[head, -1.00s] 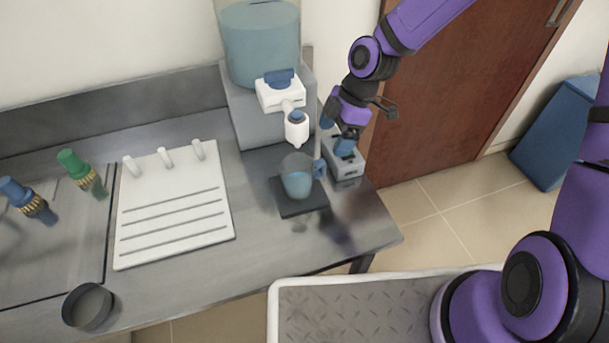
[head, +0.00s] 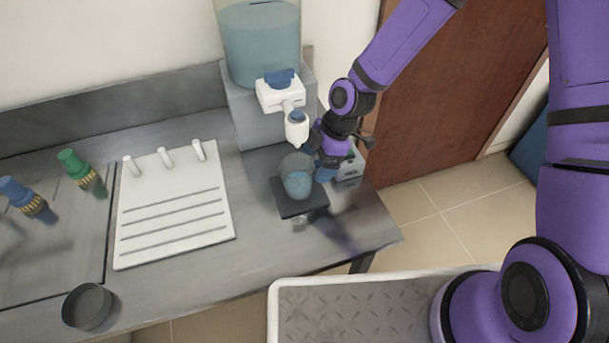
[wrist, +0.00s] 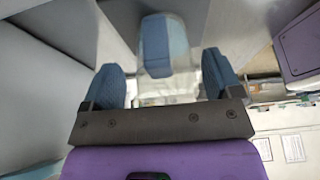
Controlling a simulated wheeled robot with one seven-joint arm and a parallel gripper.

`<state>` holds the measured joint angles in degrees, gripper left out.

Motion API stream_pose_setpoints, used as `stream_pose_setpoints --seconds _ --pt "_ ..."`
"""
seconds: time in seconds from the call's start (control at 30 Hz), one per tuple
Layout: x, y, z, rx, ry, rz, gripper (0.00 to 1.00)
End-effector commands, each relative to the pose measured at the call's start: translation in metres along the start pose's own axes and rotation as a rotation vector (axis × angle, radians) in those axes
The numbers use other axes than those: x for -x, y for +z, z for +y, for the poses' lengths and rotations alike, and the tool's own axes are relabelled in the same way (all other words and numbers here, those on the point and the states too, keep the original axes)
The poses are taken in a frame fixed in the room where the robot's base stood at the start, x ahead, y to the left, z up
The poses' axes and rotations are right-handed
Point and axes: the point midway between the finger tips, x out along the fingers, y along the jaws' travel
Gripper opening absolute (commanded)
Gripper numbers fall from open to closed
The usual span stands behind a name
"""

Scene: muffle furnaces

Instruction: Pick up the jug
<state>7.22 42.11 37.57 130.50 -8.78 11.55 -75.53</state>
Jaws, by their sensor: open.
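The jug (head: 297,181) is a clear vessel with blue liquid in it. It stands upright on a dark square plate (head: 290,206) below the white tap of the dispenser. In the wrist view its blue handle (wrist: 156,45) shows between the two blue fingertips, with the clear body behind it. My gripper (head: 322,165) is at the jug's right side, at the handle. In the wrist view my gripper (wrist: 161,80) is open, with one finger on each side of the handle and a gap to it on both sides. In the head view the handle is largely hidden by the gripper.
The dispenser's white tap (head: 281,95) hangs just above the jug. A small grey box (head: 350,168) stands close to the right of my gripper. A white drying rack (head: 176,205) lies to the left. A dark round dish (head: 88,306) sits at the front left.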

Motion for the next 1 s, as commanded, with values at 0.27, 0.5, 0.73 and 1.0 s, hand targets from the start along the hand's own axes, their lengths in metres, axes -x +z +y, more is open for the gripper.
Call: stream_pose_setpoints --seconds 0.27,0.5,0.73,1.0 --pt "-0.029 -0.001 -0.001 0.000 -0.001 0.000 0.85" --pt "-0.030 -0.001 -0.001 0.000 0.000 0.000 0.85" --pt "-0.030 -0.001 -0.001 0.000 0.001 0.000 0.44" --pt "-0.029 -0.001 0.000 0.000 0.001 0.000 0.39"
